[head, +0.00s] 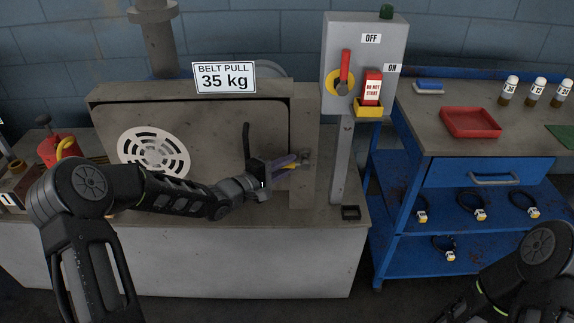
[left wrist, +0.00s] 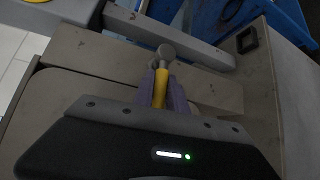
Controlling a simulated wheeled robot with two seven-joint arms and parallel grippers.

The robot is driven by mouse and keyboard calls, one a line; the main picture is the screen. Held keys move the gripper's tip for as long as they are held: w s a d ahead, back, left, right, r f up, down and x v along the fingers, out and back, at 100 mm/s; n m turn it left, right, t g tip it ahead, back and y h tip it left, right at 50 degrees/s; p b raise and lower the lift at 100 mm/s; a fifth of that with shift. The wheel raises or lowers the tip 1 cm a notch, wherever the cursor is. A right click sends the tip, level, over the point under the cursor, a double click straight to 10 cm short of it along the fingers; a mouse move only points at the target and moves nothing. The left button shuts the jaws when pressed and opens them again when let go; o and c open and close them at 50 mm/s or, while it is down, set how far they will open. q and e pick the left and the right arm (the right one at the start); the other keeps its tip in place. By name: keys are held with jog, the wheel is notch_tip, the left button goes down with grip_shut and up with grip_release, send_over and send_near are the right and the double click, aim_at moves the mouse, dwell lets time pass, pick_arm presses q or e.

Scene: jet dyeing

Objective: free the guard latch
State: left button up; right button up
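The guard (head: 215,125) is a grey panel with a round white vent, set in the machine's front. The guard latch shows at its right edge as a grey round knob (head: 307,157) with a yellow handle. My left gripper (head: 290,161) reaches it from the left, and its purple fingers lie along both sides of the yellow handle. In the left wrist view the yellow handle (left wrist: 160,88) sits between the fingers (left wrist: 163,90) with no clear gap, and the grey knob (left wrist: 166,52) is beyond their tips. The fingers hide part of the handle. My right gripper is out of view.
A grey switch box (head: 362,60) with a red lever (head: 345,70) and a red tag (head: 372,88) stands on a post right of the guard. A blue bench (head: 440,145) with a red tray (head: 470,122) and small bottles is at the right. A black upright handle (head: 246,140) stands near my left gripper.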

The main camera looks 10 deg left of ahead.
pick_arm(q)
grip_shut()
